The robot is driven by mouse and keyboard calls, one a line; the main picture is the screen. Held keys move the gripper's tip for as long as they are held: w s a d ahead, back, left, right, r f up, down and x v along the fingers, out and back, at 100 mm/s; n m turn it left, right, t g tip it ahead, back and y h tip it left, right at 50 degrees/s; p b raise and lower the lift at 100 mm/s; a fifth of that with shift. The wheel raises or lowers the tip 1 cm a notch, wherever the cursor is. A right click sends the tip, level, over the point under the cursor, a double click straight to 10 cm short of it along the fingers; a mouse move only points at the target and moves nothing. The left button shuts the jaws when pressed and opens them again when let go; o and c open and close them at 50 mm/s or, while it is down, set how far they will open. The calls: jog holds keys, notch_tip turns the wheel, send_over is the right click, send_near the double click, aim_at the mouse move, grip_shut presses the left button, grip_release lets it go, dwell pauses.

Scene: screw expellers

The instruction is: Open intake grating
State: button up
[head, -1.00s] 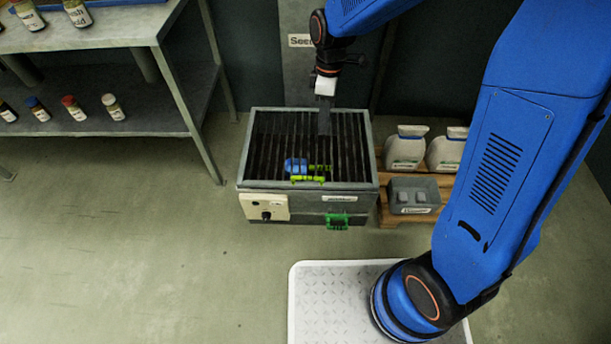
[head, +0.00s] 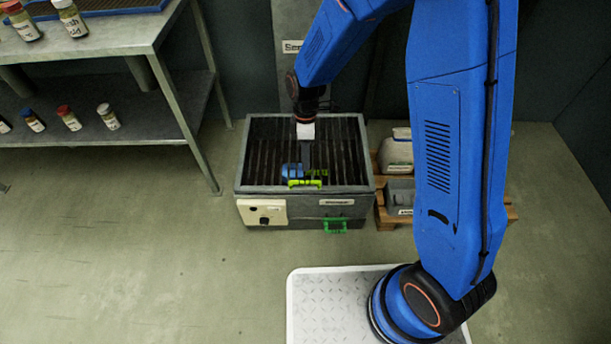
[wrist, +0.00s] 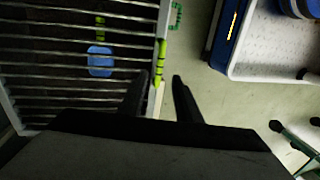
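The intake grating (head: 268,150) is a set of dark parallel bars over the top of a grey metal box (head: 300,220). It lies flat, and its bars also show in the wrist view (wrist: 50,85). A yellow-green handle (head: 304,184) sits at its front edge; the wrist view shows it too (wrist: 160,62). My gripper (head: 305,168) hangs over the grating, just behind that handle in the head view. In the wrist view my two fingers (wrist: 160,80) are apart and empty, close to the handle's near end. I cannot tell their height above it.
A blue object with a green part (head: 290,170) shows among the bars. A green handle (head: 335,225) and a cream switch panel (head: 262,212) are on the box front. A shelf with bottles (head: 110,100) stands left; a pallet with containers (head: 397,152) is right.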

aim_at(306, 181)
jog(key=f, duration=0.2)
jog(key=s+f, duration=0.1)
jog(key=f, duration=0.5)
jog(key=shift+s+f, duration=0.1)
jog(key=shift+s, duration=0.25)
grip_shut()
